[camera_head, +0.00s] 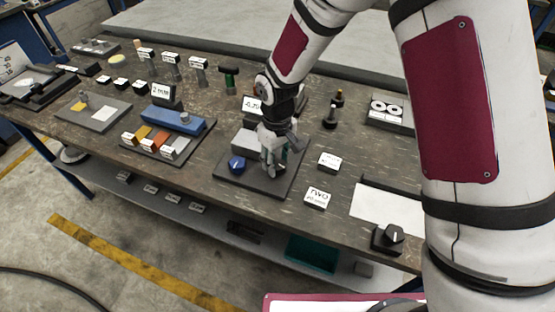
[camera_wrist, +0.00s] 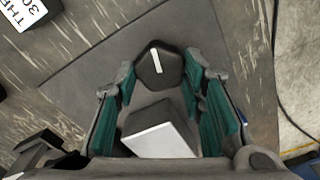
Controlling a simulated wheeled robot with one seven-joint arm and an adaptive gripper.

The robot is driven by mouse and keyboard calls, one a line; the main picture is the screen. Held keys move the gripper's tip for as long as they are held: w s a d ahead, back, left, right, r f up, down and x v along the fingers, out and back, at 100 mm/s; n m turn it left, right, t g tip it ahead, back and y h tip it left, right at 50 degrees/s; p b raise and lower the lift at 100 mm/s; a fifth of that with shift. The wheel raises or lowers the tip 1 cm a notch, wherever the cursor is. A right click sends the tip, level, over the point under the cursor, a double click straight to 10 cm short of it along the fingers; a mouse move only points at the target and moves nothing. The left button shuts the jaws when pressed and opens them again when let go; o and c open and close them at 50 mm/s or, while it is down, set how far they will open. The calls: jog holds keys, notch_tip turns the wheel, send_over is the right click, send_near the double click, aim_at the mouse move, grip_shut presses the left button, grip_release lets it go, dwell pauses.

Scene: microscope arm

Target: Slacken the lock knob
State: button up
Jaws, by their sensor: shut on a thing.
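A black knob (camera_wrist: 160,66) with a white pointer line shows in the wrist view, between the fingertips of my gripper (camera_wrist: 159,74). My gripper is shut on this knob, with its teal-padded fingers on either side. In the head view my gripper (camera_head: 273,158) reaches down over a dark base plate (camera_head: 262,186), and its fingers hide the black knob there. A grey block with a pale top (camera_wrist: 161,137) stands close to the fingers in the wrist view. A blue knob (camera_head: 237,164) sits on the plate left of my gripper in the head view.
A small display (camera_head: 253,105) stands behind the plate. White labels (camera_head: 316,197) lie right of it, near a separate black knob (camera_head: 389,237) at the table's front edge. A blue fixture with coloured blocks (camera_head: 170,130) is to the left.

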aim_at(277, 163)
jog(key=shift+n, duration=0.4)
jog(key=o, duration=1.1)
jog(key=shift+o, duration=0.2)
jog(key=shift+r, duration=0.1)
notch_tip(277, 163, up, 12)
